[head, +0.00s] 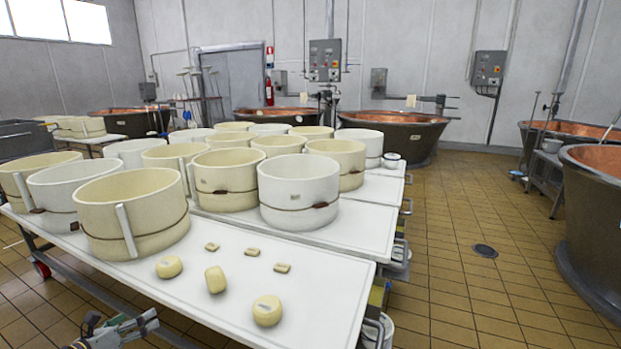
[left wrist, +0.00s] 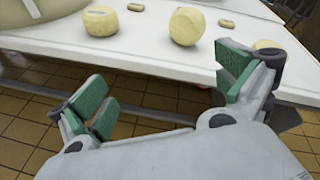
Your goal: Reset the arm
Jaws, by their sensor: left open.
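My left gripper (head: 116,327) shows at the bottom left of the head view, low beside the near edge of the white table (head: 325,293). In the left wrist view my left gripper (left wrist: 165,92) is open and empty, its green-padded fingers spread wide apart. The floor shows between the fingers, and the table edge lies beyond them. My right gripper is in neither view.
On the table stand three small cheeses, among them a middle one (head: 215,279) and a right one (head: 267,310), several small flat pieces (head: 282,268), and many round moulds (head: 132,210). Copper vats (head: 393,133) stand behind and right. Tiled floor (head: 455,260) is open at right.

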